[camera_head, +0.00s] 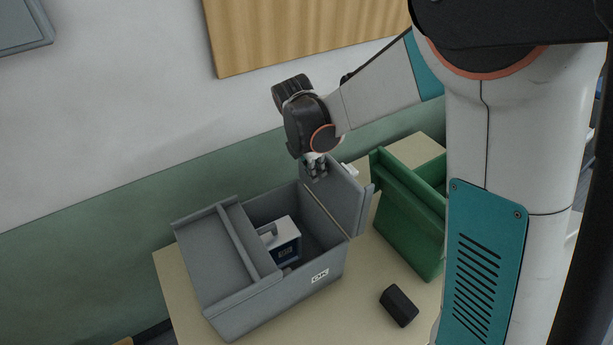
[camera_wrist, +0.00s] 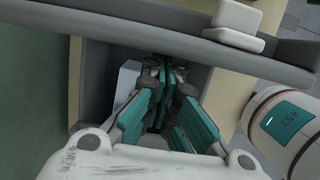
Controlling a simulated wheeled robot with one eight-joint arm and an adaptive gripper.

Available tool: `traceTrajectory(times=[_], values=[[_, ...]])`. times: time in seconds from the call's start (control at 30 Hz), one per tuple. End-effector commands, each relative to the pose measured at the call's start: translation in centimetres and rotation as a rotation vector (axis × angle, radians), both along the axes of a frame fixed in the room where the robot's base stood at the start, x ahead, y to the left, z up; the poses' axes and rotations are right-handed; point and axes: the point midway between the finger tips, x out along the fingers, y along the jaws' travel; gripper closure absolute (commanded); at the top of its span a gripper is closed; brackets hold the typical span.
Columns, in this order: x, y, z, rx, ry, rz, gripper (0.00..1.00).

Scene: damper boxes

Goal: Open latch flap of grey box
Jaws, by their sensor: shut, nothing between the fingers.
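The grey box (camera_head: 321,262) stands on the table with an "OK" label on its front. Its right flap (camera_head: 343,200) stands up and open, and its left flap (camera_head: 205,262) lies open to the left. A white latch piece (camera_head: 349,170) shows at the right flap's upper edge; a white block also shows at the top of the wrist view (camera_wrist: 235,22). My gripper (camera_head: 317,172) is shut and empty, on the inner side of the right flap near its top. I cannot tell whether it touches. Its fingers show in the wrist view (camera_wrist: 163,75). A white-and-blue device (camera_head: 284,240) sits inside the box.
A green box (camera_head: 400,222) stands close to the right of the grey box's open flap. A small black object (camera_head: 399,305) lies on the table (camera_head: 357,300) in front. The wall with a wooden panel (camera_head: 300,35) is behind.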

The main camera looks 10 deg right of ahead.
Motion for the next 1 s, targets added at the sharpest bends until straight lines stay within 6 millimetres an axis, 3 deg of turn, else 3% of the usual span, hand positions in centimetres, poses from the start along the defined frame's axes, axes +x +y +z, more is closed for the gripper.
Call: traceTrajectory(times=[0.23,0.4,0.77,1.0], values=[[1.1,-2.7,0.2,0.089,0.034,-0.003,1.00],[1.4,-3.4,0.3,0.087,0.035,0.001,1.00],[1.4,-3.2,0.4,0.086,0.034,0.001,1.00],[0.9,-0.7,1.2,0.086,0.035,-0.001,1.00]])
